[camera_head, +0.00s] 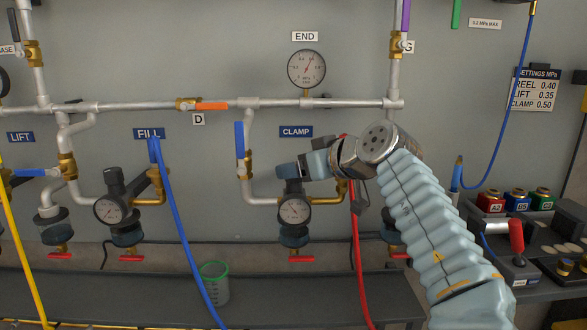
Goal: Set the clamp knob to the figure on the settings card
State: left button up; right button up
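The settings card (535,90) on the right wall reads REEL 0.40, LIFT 0.35, CLAMP 0.50. Below the blue CLAMP label (296,132) is the clamp regulator, with a small round gauge (295,211) on its front. The gauge's figures are too small to read. My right gripper (291,171) reaches in from the right and lies at the top of this regulator, where the clamp knob is. The gripper largely hides the knob, and I cannot tell whether the fingers are closed on it. My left gripper is not in view.
A blue lever (240,139) stands left of the clamp regulator, and a red hose (358,250) hangs close on its right. The FILL regulator (116,205) is further left. An END gauge (306,69) is above. A green-rimmed cup (214,284) stands on the bench below.

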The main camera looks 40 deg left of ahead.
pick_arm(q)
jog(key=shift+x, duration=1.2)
